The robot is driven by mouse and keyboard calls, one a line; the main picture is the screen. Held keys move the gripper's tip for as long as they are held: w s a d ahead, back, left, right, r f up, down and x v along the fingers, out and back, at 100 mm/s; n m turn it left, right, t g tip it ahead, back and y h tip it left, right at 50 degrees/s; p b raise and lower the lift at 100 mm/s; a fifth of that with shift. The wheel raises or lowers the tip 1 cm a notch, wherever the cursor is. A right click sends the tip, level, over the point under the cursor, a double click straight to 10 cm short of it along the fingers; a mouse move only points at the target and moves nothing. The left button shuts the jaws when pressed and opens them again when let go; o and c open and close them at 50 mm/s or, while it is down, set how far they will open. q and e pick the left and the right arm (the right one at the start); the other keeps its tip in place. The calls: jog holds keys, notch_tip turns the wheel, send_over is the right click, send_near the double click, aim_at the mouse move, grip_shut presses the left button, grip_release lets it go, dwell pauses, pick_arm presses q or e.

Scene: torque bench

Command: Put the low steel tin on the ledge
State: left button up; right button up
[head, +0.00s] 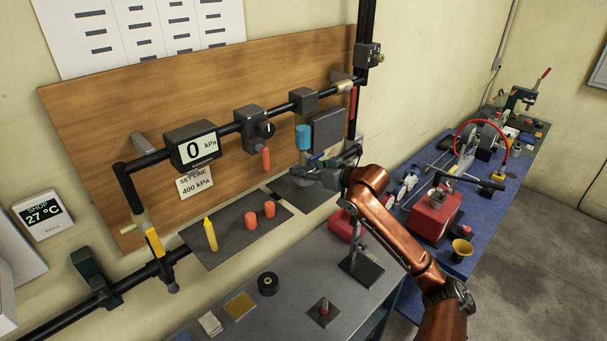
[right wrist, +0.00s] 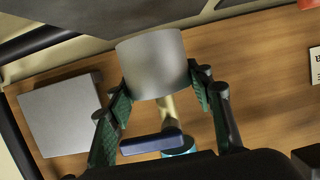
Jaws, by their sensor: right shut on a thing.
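The low steel tin (right wrist: 155,62) is a plain grey cylinder between the fingers of my right gripper (right wrist: 160,92) in the right wrist view. The green finger pads press on its two sides. In the head view my right gripper (head: 312,174) is in front of the wooden board, above a dark flat ledge (head: 283,188). The arm and gripper hide part of that ledge, and I cannot make out the tin clearly there. My left gripper is not in view.
A second dark plate (head: 225,248) carries a yellow bottle-like piece (head: 210,234) and two orange cylinders (head: 251,220). A black pipe with a gauge (head: 194,146) and a blue cylinder (head: 303,137) is close above the gripper. A grey bench (head: 290,290) lies below.

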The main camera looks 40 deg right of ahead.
jog(key=shift+w+r, duration=0.1)
jog(key=shift+w, duration=0.2)
notch_tip(320, 180, down, 4)
jog(key=shift+w+r+p, duration=0.1)
jog(key=shift+r+p, duration=0.05)
jog(key=shift+p, duration=0.55)
jog(key=o, duration=1.3)
jog(key=b+v, duration=0.2)
jog(key=v, duration=0.8)
jog(key=shift+s, duration=0.25)
jog(key=shift+v, duration=0.85)
jog(key=shift+w+r, duration=0.1)
